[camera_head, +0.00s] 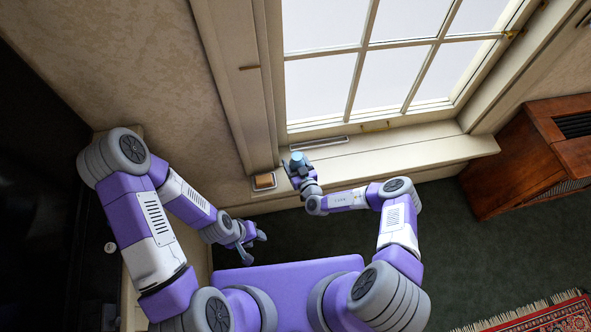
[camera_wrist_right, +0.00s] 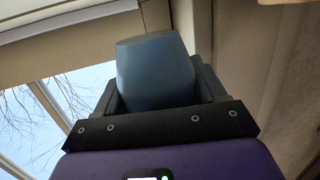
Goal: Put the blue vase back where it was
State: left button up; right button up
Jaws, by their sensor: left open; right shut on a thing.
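The blue vase (camera_head: 298,160) is small in the head view, at the window sill's left end. My right gripper (camera_head: 294,167) is shut on it. In the right wrist view the vase (camera_wrist_right: 156,72) sits between the two dark fingers, and its lower part is hidden by the gripper body. I cannot tell whether the vase touches the sill (camera_head: 380,150) or is held above it. My left gripper (camera_head: 254,243) is open and empty, low at the left of the window, well apart from the vase.
A small wood-framed item (camera_head: 264,181) is at the sill's left end, close to my right gripper. The sill's middle and right are bare. A wooden cabinet (camera_head: 535,160) stands at the right. A patterned rug (camera_head: 545,318) lies on the dark green floor.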

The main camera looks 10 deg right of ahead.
notch_tip(320, 180, down, 4)
jog(key=shift+f+b, duration=0.1)
jog(key=shift+b, duration=0.65)
jog(key=shift+f, duration=0.1)
jog(key=o, duration=1.2)
jog(key=shift+r, duration=0.2)
jog(key=shift+r, duration=0.15)
jog(key=p+v, duration=0.2)
jog(key=v, duration=1)
jog(key=shift+p, duration=0.4)
